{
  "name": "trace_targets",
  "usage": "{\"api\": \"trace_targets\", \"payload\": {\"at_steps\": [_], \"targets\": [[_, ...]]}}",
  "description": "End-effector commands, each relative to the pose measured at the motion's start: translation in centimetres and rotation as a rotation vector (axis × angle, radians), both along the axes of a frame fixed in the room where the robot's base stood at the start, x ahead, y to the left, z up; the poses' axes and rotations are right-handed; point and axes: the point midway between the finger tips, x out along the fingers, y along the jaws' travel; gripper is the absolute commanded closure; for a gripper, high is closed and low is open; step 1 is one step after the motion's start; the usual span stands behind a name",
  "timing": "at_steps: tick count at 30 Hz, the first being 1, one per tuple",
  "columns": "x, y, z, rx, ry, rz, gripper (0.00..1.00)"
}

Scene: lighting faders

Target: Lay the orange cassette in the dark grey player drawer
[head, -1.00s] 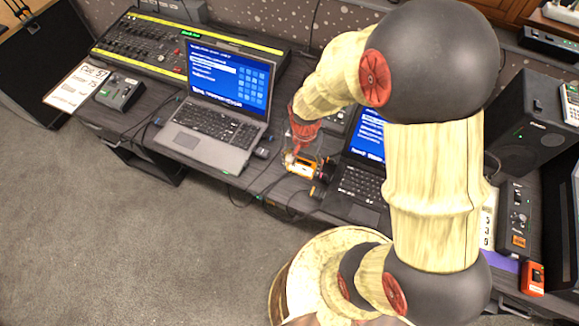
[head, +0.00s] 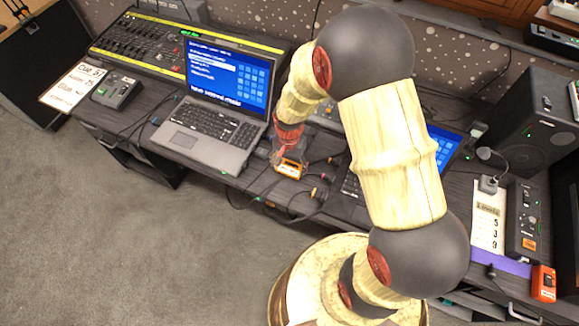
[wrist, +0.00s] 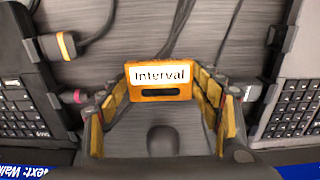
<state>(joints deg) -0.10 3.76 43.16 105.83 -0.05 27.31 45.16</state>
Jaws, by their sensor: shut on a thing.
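The orange cassette (head: 289,169) has a white label reading "Interval", plain in the wrist view (wrist: 160,92). My gripper (wrist: 162,82) is shut on it, with one finger at each side. In the head view my gripper (head: 288,155) points down between the two laptops, near the desk's front edge. Whether the cassette touches the desk I cannot tell. I cannot make out the player drawer for certain. A dark grey unit (head: 523,205) with an orange patch stands at the right, and a dark grey box (head: 117,91) stands at the left.
An open laptop (head: 210,135) stands left of my gripper. Another laptop (head: 440,150) is partly hidden behind my arm. Cables and plugs (wrist: 65,45) lie around the gripper. A speaker (head: 520,125), a paper sheet (head: 487,222) and an orange-red box (head: 543,283) are at the right.

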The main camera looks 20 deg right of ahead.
Motion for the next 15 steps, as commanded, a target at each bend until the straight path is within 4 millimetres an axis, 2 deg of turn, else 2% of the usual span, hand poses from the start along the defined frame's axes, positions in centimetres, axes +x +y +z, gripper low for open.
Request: {"api": "trace_targets", "payload": {"at_steps": [7,8,15], "targets": [[0.01,-0.01,-0.32,0.000,0.000,0.000,0.69],[0.01,-0.01,-0.25,0.000,0.000,0.000,0.34],[-0.01,-0.01,-0.21,0.000,0.000,0.000,0.20]]}}
